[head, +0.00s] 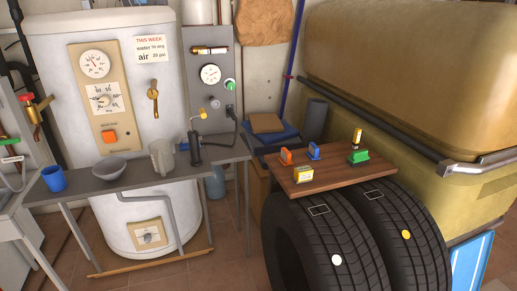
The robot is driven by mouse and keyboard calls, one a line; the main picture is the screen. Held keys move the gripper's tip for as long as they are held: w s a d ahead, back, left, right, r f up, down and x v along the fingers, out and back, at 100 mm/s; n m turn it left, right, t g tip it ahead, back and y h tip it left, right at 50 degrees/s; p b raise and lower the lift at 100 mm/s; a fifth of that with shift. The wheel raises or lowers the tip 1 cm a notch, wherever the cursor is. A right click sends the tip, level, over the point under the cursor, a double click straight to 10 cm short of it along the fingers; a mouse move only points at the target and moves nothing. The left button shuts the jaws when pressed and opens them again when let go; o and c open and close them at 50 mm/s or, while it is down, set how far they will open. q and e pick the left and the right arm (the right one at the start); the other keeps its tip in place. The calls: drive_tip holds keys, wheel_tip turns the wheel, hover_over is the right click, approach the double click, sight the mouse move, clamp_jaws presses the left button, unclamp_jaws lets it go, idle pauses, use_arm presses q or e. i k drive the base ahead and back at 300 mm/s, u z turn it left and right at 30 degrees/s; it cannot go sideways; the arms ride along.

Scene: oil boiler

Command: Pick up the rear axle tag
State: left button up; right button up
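No label reading "rear axle" is legible, so I cannot tell which item is the rear axle tag. A wooden board (331,177) rests on top of two upright tyres. On it are a small orange item (286,156), a blue item (314,151), a green item (358,156), a yellow and white block (303,174) with print too small to read, and an upright yellow and dark cylinder (357,136). Neither of my grippers is in the head view.
The left tyre (313,240) has a white dot, the right tyre (400,225) a yellow one. A grey bench (90,185) with a blue mug (54,179), bowl (109,168) and jug (162,157) stands left, before the white boiler (140,215).

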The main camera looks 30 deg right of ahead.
sight(312, 153)
drive_tip(key=u, duration=0.5)
drive_tip(key=i, duration=1.1)
drive_tip(key=z, duration=2.45)
